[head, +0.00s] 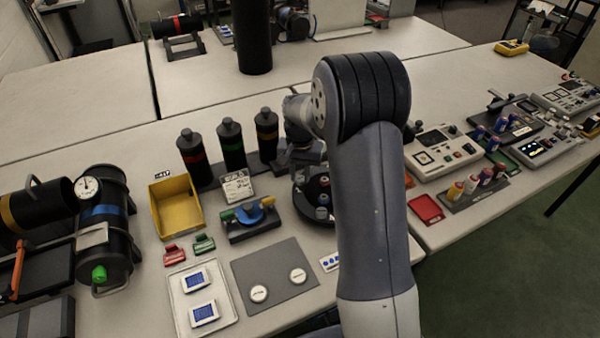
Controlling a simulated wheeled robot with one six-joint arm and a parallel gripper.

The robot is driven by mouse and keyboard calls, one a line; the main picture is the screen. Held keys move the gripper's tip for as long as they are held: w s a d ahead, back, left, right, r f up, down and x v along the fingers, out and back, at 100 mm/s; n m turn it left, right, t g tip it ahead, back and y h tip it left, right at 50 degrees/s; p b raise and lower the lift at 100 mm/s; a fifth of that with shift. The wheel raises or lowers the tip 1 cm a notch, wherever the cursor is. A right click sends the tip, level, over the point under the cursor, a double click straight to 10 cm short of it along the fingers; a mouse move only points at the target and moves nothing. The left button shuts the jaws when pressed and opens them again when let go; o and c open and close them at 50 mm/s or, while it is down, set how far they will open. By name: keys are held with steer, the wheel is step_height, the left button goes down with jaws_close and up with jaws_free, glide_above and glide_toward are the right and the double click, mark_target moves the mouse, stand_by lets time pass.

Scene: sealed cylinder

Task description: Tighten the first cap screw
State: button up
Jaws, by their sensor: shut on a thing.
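A round black fixture (299,200) stands on the bench near the middle, partly hidden behind my arm. Small grey upright parts (322,212) show inside its rim. I cannot tell which of them is a cap screw. My gripper (309,172) points down over the back left of this fixture, largely hidden by my wrist and forearm. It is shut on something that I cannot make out. Whether the held thing touches a screw is not visible.
A yellow bin (176,206), a holder with a blue knob (250,215) and several dark bottles (231,145) stand left of the fixture. A grey mat (275,272) lies in front. A red tray (427,209) and instruments (440,150) are right. A black column (252,40) rises behind.

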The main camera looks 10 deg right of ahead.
mark_target(300, 178)
steer(key=shift+w+r, duration=0.15)
steer(key=shift+r, duration=0.05)
steer(key=o, duration=1)
steer(key=shift+f, duration=0.15)
step_height(300, 178, up, 11)
steer(key=shift+f, duration=0.1)
